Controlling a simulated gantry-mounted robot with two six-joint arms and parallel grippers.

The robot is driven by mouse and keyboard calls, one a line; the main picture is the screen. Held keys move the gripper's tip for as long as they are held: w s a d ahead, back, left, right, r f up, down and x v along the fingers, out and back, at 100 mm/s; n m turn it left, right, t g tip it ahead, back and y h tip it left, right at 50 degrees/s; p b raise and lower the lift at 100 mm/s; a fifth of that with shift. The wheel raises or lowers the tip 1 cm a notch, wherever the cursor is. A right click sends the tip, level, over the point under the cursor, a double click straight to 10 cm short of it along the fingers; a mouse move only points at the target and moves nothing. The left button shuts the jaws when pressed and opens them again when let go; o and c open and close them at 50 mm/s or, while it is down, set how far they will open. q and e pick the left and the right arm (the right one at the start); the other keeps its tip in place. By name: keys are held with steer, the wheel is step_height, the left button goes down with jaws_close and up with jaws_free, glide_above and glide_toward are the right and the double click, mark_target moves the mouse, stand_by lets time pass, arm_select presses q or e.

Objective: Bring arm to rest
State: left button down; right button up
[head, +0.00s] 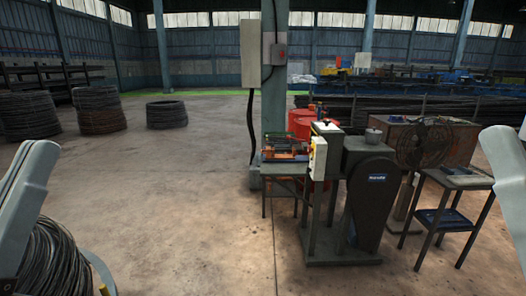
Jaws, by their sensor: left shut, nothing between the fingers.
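A light grey part of my left arm (28,195) stands at the left edge, in front of a dark wire coil. My left gripper is shut and empty at that edge, clear of the machine; its fingertips are hard to make out. A light grey part of my right arm (507,170) comes in at the right edge. My right gripper is not in view.
A small bench (284,168) with tools stands left of the machine. A fan (424,147) and a side table (459,180) stand right. A steel column (275,90) rises behind. Wire coils (97,110) sit far left. The floor (185,200) between is clear.

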arm_select(q)
step_height(320, 180, up, 40)
steer(key=s+h+p, duration=0.1)
steer(key=s+p, duration=0.1)
steer(key=p, duration=3.6)
step_height(320, 180, down, 54)
steer(key=b, duration=5.4)
steer(key=shift+w+d+t, duration=0.2)
steer(key=shift+d+t, duration=0.05)
steer(key=shift+t, duration=0.05)
